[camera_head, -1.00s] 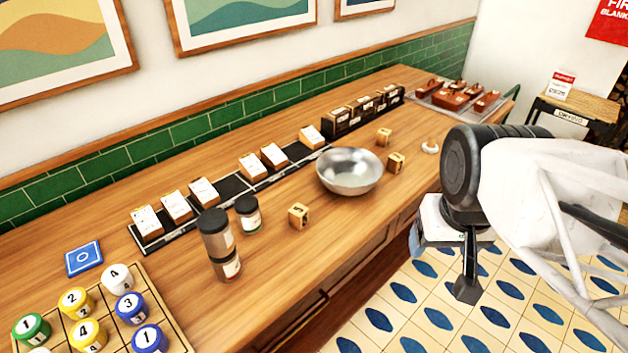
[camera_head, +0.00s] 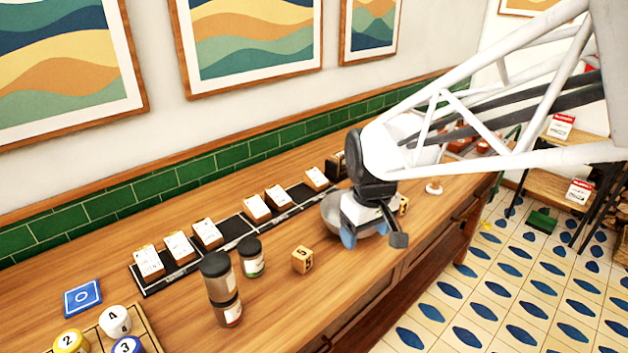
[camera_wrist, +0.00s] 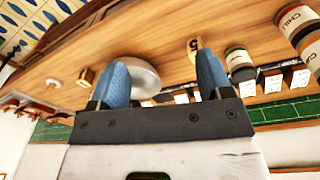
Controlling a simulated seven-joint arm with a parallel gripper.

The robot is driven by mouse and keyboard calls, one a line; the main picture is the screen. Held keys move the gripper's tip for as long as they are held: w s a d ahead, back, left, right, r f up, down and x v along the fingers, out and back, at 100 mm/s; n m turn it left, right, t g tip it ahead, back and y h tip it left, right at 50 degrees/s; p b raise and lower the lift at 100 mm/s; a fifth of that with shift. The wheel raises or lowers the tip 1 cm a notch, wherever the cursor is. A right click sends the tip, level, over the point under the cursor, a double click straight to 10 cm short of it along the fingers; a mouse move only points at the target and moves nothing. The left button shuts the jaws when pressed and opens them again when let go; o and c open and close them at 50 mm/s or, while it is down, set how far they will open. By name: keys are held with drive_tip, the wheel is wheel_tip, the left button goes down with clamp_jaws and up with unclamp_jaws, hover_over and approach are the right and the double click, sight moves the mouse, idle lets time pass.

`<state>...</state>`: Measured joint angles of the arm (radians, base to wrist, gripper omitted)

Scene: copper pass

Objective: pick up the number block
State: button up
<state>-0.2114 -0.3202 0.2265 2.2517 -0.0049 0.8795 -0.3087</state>
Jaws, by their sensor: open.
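A wooden number block (camera_head: 302,259) marked 5 sits on the counter, right of the spice jars and left of the metal bowl. It also shows in the wrist view (camera_wrist: 194,46), partly behind the right finger. Another wooden block (camera_head: 403,205) stands beyond the bowl, partly hidden by my gripper, and shows in the wrist view (camera_wrist: 86,77); its number cannot be read. My gripper (camera_head: 373,238), with blue fingertips, is open and empty above the counter, in front of the bowl and right of the 5 block. It also shows in the wrist view (camera_wrist: 160,88).
The metal bowl (camera_head: 336,212) is partly hidden behind my gripper. Stacked spice jars (camera_head: 220,288) and a single jar (camera_head: 250,257) stand left of the 5 block. Card holders line a black strip (camera_head: 184,270) along the wall. The counter in front of the block is clear.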

sight(302, 253)
drive_tip(key=w+a+f+n, duration=0.1)
drive_tip(key=w+a+f, duration=0.2)
drive_tip(key=a, duration=0.1)
drive_tip(key=w+a+f+n, duration=0.2)
drive_tip(key=w+a+f, duration=0.1)
drive_tip(key=w+a, duration=0.1)
drive_tip(key=w+a+f+n+g, duration=0.1)
drive_tip(key=w+a+f+n, duration=0.1)
drive_tip(key=a, duration=0.3)
drive_tip(key=shift+w+a+f, duration=0.25)
drive_tip(key=shift+w+f, duration=0.4)
drive_tip(key=shift+f, duration=0.15)
drive_tip(key=shift+f, duration=1.3)
drive_tip(key=shift+f, duration=2.6)
drive_tip(key=c, duration=1)
